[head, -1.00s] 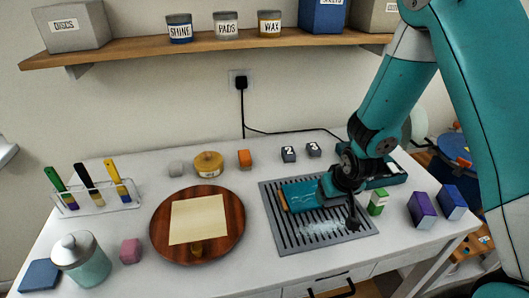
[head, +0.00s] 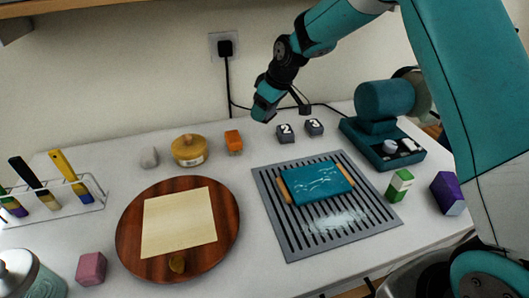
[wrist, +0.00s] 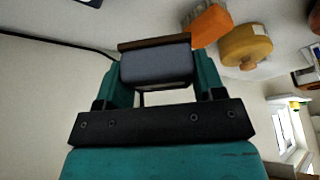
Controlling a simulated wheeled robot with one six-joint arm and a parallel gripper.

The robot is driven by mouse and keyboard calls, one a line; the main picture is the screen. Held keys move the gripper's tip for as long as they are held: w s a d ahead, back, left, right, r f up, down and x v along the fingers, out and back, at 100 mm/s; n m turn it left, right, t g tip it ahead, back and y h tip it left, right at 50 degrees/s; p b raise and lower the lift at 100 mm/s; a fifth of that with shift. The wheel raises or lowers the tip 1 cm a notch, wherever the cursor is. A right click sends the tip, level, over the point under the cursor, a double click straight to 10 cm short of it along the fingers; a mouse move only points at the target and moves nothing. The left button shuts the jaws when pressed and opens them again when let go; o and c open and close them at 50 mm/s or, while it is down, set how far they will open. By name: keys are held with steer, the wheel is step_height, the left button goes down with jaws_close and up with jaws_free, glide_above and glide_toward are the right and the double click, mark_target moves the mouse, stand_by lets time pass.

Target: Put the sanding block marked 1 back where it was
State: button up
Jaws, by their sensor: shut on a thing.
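My gripper (head: 264,108) is raised above the back of the table, left of the blocks marked 2 (head: 286,133) and 3 (head: 314,127). In the wrist view my gripper (wrist: 157,72) is shut on a dark blue-grey sanding block (wrist: 156,66) with a brown edge. No number shows on the held block, and the head view does not show it clearly. Blocks 2 and 3 stand side by side on the table. A teal panel with wooden ends (head: 318,182) lies on the slotted grey grate (head: 290,240), with pale dust in front of it.
An orange block (head: 233,141), a yellow round tin (head: 189,150) and a pale grey block (head: 149,157) stand left of my gripper. A teal machine (head: 384,135) stands right of block 3. A black cord (head: 228,85) runs down the wall behind. Bare table lies between the orange block and block 2.

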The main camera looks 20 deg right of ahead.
mark_target(260, 142)
steer(key=shift+w+a+f+n, duration=0.2)
steer(key=shift+n, duration=0.1)
step_height(260, 142, down, 9)
steer(key=shift+p, duration=0.95)
steer(key=shift+f, duration=0.15)
steer(key=o, duration=0.8)
steer(key=shift+c, duration=0.2)
